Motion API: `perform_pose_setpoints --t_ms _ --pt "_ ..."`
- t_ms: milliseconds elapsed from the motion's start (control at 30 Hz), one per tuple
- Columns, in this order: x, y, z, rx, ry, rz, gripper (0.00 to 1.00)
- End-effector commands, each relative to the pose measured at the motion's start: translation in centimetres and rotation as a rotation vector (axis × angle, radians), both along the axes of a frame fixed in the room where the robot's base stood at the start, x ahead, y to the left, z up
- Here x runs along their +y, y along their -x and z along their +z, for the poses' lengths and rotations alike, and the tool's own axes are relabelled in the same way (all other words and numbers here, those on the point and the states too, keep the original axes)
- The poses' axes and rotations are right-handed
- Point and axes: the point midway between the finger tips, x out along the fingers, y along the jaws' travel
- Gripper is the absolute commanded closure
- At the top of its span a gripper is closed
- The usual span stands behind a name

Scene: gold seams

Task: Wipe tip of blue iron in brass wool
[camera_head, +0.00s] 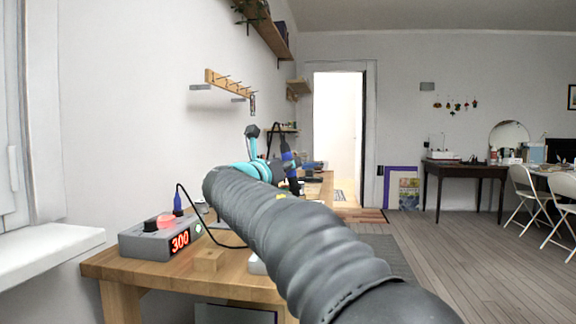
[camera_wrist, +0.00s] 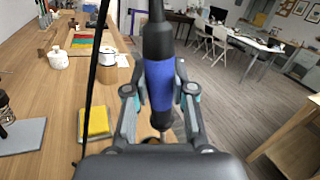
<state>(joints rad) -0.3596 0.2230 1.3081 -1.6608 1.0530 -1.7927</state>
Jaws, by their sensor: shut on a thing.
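My gripper (camera_wrist: 159,92) is shut on the blue iron (camera_wrist: 160,78) in the wrist view. The iron has a blue grip between black parts and stands close to upright, its lower end pointing down. In the head view the blue iron (camera_head: 287,157) shows just beyond my arm, above the bench. Below the iron in the wrist view, a small brownish-gold patch shows by the gripper's body. I cannot tell whether it is the brass wool, or whether the tip touches anything; the tip is mostly hidden.
A grey station (camera_head: 158,238) reading 300 sits on the wooden bench (camera_head: 128,268), with a cable running from it. In the wrist view, a yellow sponge (camera_wrist: 96,121) lies left of the gripper. A white pot (camera_wrist: 107,57) and a grey pad (camera_wrist: 22,136) are also on the bench.

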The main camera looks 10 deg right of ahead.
Motion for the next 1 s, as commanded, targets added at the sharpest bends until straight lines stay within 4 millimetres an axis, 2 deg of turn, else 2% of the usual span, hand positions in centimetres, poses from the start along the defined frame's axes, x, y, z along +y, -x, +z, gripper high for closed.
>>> perform_pose_setpoints --t_ms 1000 --pt "-0.01 0.02 -0.95 -0.001 0.001 0.000 1.00"
